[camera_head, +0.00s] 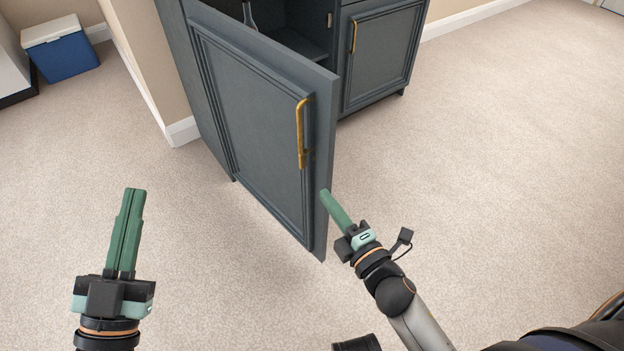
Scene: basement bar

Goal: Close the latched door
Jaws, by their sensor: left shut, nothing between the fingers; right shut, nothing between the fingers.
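The dark grey-blue cabinet door (262,130) stands open, swung out toward me with its panelled face turned left and front. A brass handle (301,134) is fixed upright near its free edge. My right gripper (326,195) is shut and empty, its green fingertips at the door's free edge, low down; I cannot tell whether they touch it. My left gripper (133,193) is shut and empty, over the carpet to the left of the door and apart from it. No latch can be made out.
The cabinet (337,18) has an open compartment holding a bottle (249,14), and a closed door (381,55) at right. A wall corner (150,60) stands left of the cabinet. A blue cooler (62,52) sits far left. Carpet (500,130) at right is clear.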

